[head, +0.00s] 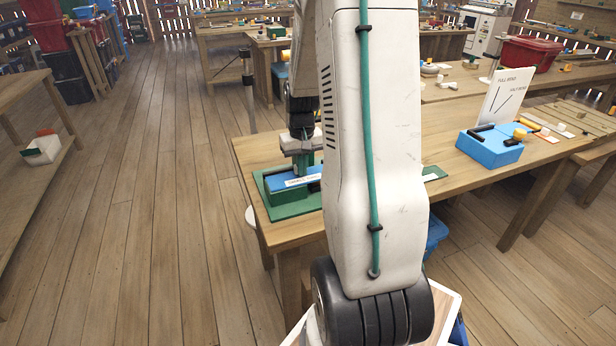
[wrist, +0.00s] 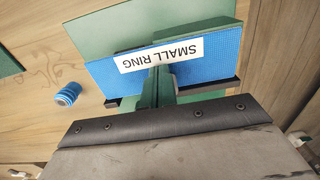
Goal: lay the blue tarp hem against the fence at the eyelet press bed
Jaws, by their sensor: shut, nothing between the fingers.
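The blue tarp piece (wrist: 200,62) with a white "SMALL RING" label lies flat on the green press bed (wrist: 115,30). A dark bar (wrist: 215,83), which looks like the fence, runs along its near edge in the wrist view and shows on both sides of my fingers. I cannot tell whether the hem touches it all along. My gripper (wrist: 164,84) is shut and empty, its green fingers down at the middle of that edge. In the head view, my gripper (head: 303,168) is over the blue tarp (head: 283,183) on the green bed (head: 292,208); my arm hides the right part.
A small blue roll (wrist: 68,94) lies on the wooden table beside the bed. Farther right stands a blue box (head: 490,146) with black bars and a white sign (head: 506,95) behind it. The bed is near the table's left corner. Open floor (head: 160,200) lies left.

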